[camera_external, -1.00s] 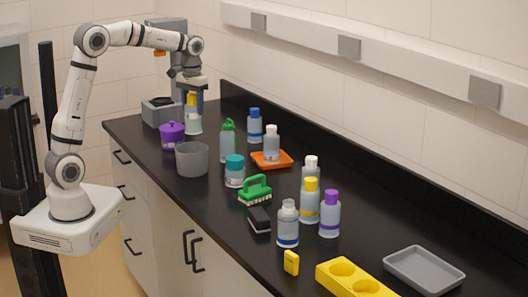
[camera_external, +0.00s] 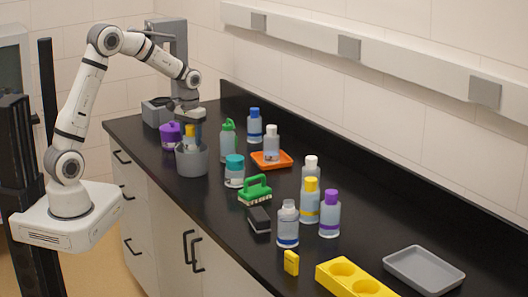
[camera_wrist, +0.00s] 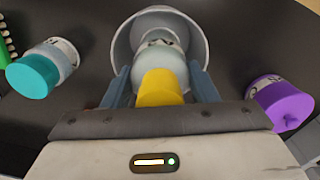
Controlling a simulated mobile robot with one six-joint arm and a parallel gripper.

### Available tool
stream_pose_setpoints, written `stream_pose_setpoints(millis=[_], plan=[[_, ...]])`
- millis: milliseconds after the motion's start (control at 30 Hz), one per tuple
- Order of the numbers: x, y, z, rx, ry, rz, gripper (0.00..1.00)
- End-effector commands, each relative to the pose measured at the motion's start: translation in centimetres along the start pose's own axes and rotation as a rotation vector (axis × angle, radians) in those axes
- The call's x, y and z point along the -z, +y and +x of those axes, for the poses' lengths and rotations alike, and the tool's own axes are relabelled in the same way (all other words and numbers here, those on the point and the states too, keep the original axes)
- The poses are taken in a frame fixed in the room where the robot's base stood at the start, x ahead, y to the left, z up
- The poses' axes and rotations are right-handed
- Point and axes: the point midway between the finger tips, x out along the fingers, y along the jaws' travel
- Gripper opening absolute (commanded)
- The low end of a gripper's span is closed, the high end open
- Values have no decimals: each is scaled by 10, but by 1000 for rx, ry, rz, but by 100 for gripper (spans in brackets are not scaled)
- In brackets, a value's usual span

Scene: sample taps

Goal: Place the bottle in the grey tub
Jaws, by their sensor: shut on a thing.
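The bottle (camera_external: 190,143) has a yellow cap and a pale body. My gripper (camera_wrist: 160,88) is shut on it, with one finger on each side near the cap. The grey tub (camera_external: 192,166) stands on the black counter at its left front edge. The bottle is upright or nearly so, and its lower part is hidden behind the tub's front wall. In the wrist view the bottle's body reaches down inside the round rim of the tub (camera_wrist: 196,38). I cannot tell whether its base touches the tub's floor.
A purple lidded pot (camera_external: 170,136) stands just behind the tub. A teal-capped jar (camera_external: 235,172) and a green-topped bottle (camera_external: 228,142) stand to its right. An orange tray (camera_external: 284,162) holds a white-capped bottle.

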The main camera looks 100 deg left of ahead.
Motion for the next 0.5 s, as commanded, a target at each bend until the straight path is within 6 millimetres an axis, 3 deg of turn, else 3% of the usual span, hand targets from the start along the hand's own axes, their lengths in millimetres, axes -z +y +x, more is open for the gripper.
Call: stream_pose_setpoints(millis=[200,500], plan=[[-1,0,26,0,-2,0,8],[0,0,29,0,0,0,8]])
